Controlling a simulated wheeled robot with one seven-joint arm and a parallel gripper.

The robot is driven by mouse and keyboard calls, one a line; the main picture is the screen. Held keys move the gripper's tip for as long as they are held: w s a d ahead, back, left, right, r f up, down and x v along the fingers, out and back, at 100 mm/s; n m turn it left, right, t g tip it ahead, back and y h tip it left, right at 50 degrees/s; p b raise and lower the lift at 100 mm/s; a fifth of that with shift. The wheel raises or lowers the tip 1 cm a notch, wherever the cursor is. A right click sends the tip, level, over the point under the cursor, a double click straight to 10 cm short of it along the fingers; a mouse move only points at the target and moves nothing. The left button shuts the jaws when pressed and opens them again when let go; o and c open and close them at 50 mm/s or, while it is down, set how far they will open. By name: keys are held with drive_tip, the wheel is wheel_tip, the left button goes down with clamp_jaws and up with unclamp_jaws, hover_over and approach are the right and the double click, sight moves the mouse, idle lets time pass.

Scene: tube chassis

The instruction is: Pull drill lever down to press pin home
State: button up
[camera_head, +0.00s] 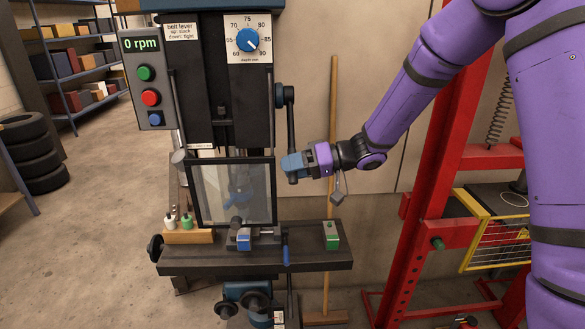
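The drill press (222,100) stands at centre left, with its display reading 0 rpm. Its dark lever (290,110) hangs down from a hub on the right side of the head. My gripper (292,165) is at the lever's lower end, with its blue fingers around or beside the handle. I cannot tell whether the fingers are closed on it. A clear guard (232,190) in a black frame stands in front of the work area. A vise with a blue-faced part (243,240) sits on the press table (300,262). I cannot make out the pin.
A green-topped block (332,236) is on the table's right side. Small bottles (187,222) stand in a wooden tray at left. A broom handle (332,130) leans behind the gripper. A red frame (438,180) with a yellow cage (500,235) stands at right.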

drive_tip(key=v, duration=1)
drive_tip(key=shift+d, duration=0.4)
drive_tip(key=shift+c, duration=0.5)
